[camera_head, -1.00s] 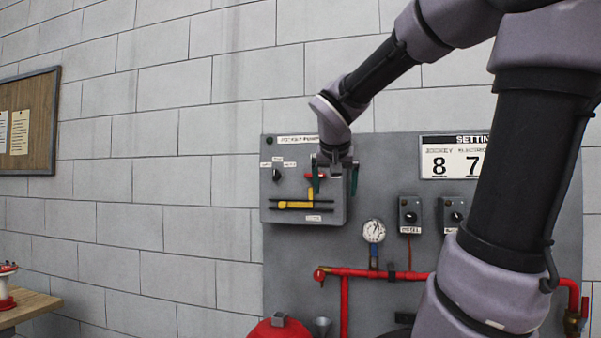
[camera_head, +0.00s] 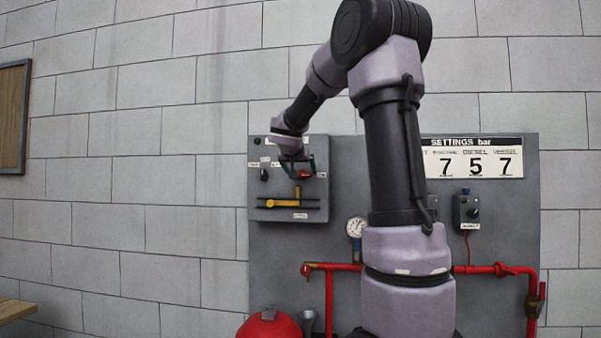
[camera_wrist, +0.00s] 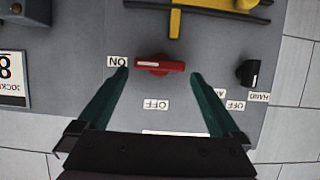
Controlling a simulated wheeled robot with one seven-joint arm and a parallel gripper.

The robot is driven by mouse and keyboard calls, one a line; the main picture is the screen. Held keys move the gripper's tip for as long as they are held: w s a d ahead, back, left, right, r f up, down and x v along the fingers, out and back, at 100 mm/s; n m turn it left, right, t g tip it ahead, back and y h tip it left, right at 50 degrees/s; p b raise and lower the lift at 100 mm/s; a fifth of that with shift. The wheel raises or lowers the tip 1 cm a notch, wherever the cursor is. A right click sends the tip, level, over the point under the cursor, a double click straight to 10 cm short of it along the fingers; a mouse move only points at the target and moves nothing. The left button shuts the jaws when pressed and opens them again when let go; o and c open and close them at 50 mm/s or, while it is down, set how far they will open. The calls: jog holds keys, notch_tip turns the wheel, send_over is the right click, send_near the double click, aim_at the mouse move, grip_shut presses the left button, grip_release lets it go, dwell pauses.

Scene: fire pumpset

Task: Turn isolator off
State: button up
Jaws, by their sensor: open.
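The isolator is a red rotary handle (camera_wrist: 160,65) on the grey control box (camera_head: 268,213). In the wrist view, which shows the panel upside down, the handle lies sideways, one end toward the ON label (camera_wrist: 118,61). The OFF label (camera_wrist: 156,104) is below it in that picture. My gripper (camera_wrist: 160,72) is open, with one green finger on each side of the handle and visible gaps to both ends. I cannot tell the depth between fingertips and handle. In the head view, my gripper (camera_head: 304,165) is at the box's upper right, the red handle (camera_head: 304,174) partly hidden by it.
A yellow lever (camera_head: 298,196) on black rails is close to the handle, and a black selector knob (camera_wrist: 249,73) is beside it. A gauge (camera_head: 356,227), red pipe (camera_head: 335,266) and another control box (camera_head: 467,212) share the panel. My arm hides part of the panel.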

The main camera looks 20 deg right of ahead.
jog(key=shift+x, duration=1.1)
jog(key=c, duration=1.1)
